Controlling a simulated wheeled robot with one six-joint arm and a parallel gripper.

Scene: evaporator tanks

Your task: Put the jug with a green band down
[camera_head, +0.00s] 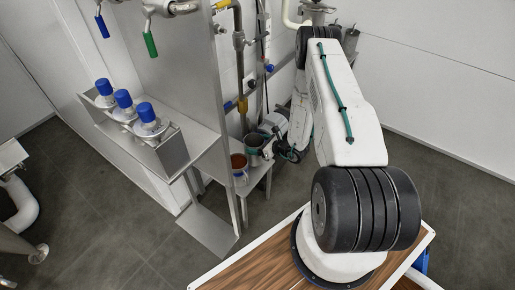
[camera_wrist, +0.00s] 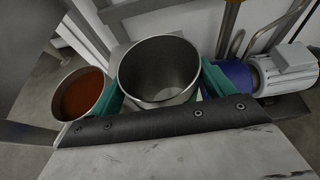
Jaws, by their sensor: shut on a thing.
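An empty metal jug (camera_wrist: 160,62) sits upright between the teal fingers of my gripper (camera_wrist: 162,82) in the wrist view. My gripper is shut on it, one finger on each side. In the head view the jug (camera_head: 253,143) and my gripper (camera_head: 270,150) are low at the back, by the end of a small metal stand (camera_head: 259,175).
A second metal jug with red-brown liquid (camera_wrist: 82,93) stands close on the left; it also shows in the head view (camera_head: 239,168). A grey motor (camera_wrist: 285,68) with a blue part is close on the right. Pipes and a metal panel (camera_head: 187,65) stand nearby.

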